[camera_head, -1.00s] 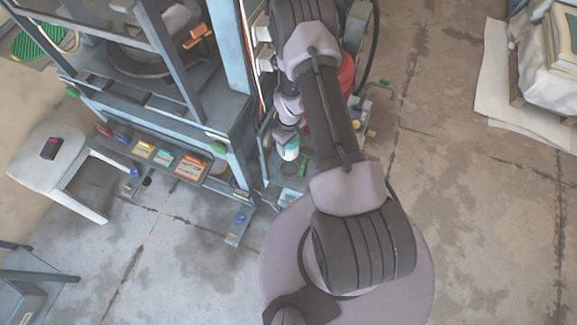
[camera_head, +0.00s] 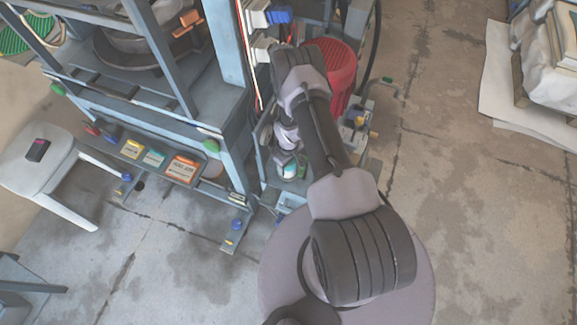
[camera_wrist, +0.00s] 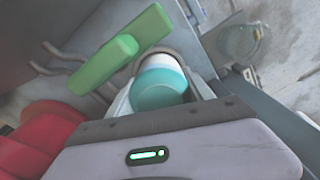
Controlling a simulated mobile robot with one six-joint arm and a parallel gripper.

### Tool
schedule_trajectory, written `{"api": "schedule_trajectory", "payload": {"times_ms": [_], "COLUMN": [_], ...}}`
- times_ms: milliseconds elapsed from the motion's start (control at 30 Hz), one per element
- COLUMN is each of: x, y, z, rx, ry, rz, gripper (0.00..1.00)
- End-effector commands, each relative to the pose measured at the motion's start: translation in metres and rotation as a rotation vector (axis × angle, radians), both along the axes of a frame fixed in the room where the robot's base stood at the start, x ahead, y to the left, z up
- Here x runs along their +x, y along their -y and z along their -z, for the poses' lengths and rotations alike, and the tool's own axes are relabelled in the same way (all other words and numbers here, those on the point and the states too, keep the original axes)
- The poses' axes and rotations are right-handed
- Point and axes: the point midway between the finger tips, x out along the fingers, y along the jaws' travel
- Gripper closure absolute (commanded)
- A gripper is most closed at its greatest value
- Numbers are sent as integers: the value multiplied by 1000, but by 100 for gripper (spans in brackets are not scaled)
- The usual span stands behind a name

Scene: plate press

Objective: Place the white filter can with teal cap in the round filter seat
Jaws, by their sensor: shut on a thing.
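The white filter can with its teal cap (camera_wrist: 160,84) is between the fingers of my gripper (camera_wrist: 161,92) in the wrist view. My gripper is shut on it, with the cap facing the wrist camera. A grey rounded rim (camera_wrist: 166,49) shows just beyond the can's white body; I take it to be the round filter seat. Most of it is hidden, and I cannot tell whether the can is inside it or above it. In the head view the can (camera_head: 290,172) is a small white and teal spot below my wrist, low beside the press frame.
A green handle (camera_wrist: 122,50) is close beside the can on the left. A red rounded body (camera_head: 335,72) stands behind my arm. The blue-grey press frame (camera_head: 215,100) is left of my gripper. A white stool (camera_head: 38,160) stands at far left.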

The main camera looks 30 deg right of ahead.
Motion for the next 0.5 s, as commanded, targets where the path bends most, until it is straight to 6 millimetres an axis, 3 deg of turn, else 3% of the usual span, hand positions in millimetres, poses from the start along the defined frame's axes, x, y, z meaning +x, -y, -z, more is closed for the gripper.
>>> {"api": "schedule_trajectory", "payload": {"times_ms": [200,233,333,500], "x": [0,0,0,0], "y": [0,0,0,0], "z": [2,2,1,1], "rx": [0,0,0,0], "ry": [0,0,0,0], "rz": [0,0,0,0], "gripper": [93,36,18,18]}}
